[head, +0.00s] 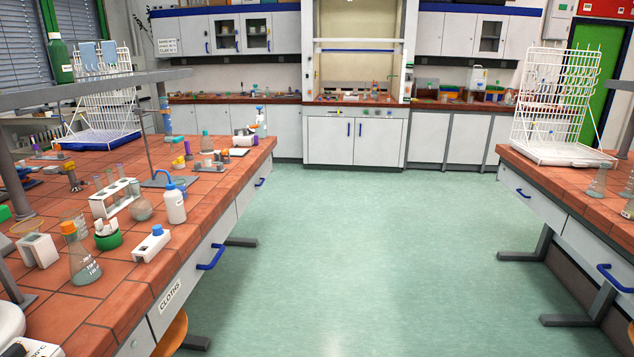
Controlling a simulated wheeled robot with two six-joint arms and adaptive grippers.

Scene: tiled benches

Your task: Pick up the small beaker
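I cannot clearly pick out a small beaker. Clear glassware stands on the left tiled bench (115,285), including a pale glass vessel (73,217) near the left edge that could be a beaker, partly hidden by things in front. A conical flask with an orange cap (82,262) stands upright near the bench front. A round clear flask (141,210) sits behind it, beside a white wash bottle with a blue top (174,204). Neither of my grippers shows in the head view.
A right bench (545,175) carries a white drying rack (553,105) and a conical flask (597,181). The green floor (370,260) between is clear. A fume hood (358,65) stands behind.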

